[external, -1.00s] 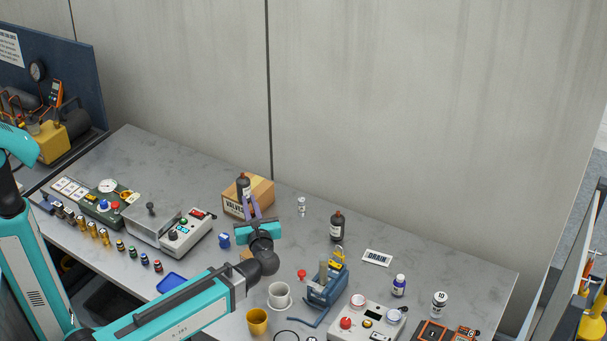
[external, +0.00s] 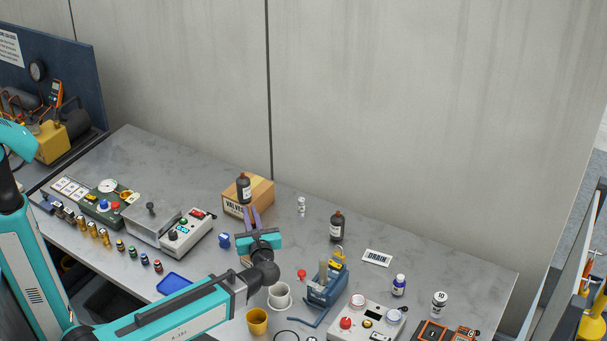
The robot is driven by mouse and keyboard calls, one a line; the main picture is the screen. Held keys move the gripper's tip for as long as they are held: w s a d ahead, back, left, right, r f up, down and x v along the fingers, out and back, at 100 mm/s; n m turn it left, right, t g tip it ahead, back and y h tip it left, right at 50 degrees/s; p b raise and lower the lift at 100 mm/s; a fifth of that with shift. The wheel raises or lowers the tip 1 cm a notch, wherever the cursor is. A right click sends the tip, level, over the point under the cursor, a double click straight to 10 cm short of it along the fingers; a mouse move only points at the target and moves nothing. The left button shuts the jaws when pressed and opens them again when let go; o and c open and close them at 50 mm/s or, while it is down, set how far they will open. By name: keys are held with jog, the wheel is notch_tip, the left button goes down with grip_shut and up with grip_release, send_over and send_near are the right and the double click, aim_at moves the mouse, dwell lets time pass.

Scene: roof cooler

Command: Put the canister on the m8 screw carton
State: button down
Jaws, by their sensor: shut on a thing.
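My gripper (external: 251,211) is in front of the large tan carton (external: 234,207) marked VALVES. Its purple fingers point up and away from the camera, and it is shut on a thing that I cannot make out. A dark bottle (external: 244,188) with a pale label stands upright on the VALVES carton, just beyond the fingertips. A small tan block or carton (external: 246,260) is mostly hidden behind my gripper; its label cannot be read. I cannot tell for sure which thing is the canister. A white container (external: 439,304) with a dark band stands at the right.
A small white bottle (external: 301,207) and another dark bottle (external: 337,227) stand to the right of the VALVES carton. A white mug (external: 279,296), a yellow cup (external: 257,321) and a blue vise (external: 327,286) are near my arm.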

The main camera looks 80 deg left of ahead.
jog(key=shift+f, duration=1.15)
jog(key=shift+f, duration=0.15)
jog(key=c, duration=1.8)
grip_release()
jog(key=shift+d, duration=0.15)
